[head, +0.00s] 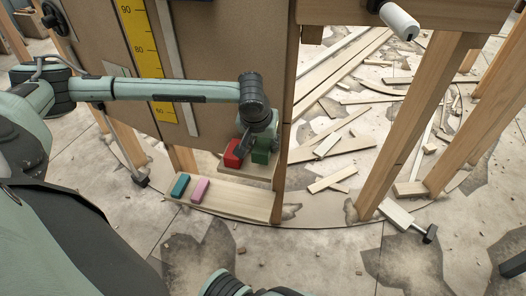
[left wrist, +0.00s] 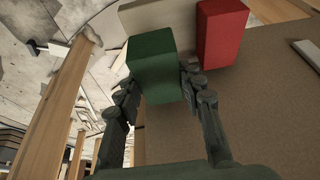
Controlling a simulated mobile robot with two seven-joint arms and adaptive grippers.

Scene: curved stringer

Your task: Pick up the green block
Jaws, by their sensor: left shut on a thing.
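The green block (head: 260,150) is beside the post at the middle of the head view, on or just above a small wooden ledge (head: 255,170). It also shows in the left wrist view (left wrist: 152,62). My left gripper (head: 258,139) is over it, and in the left wrist view its two fingers (left wrist: 157,92) are on either side of the block, shut on it. I cannot tell whether the block still touches the ledge. A red block (head: 233,154) stands close to its left in the head view.
A teal block (head: 180,186) and a pink block (head: 200,190) lie on a lower wooden board (head: 235,200). A wooden post (head: 286,120) stands right of the gripper. A brown panel with a yellow ruler (head: 142,50) stands behind my arm. Loose planks litter the floor.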

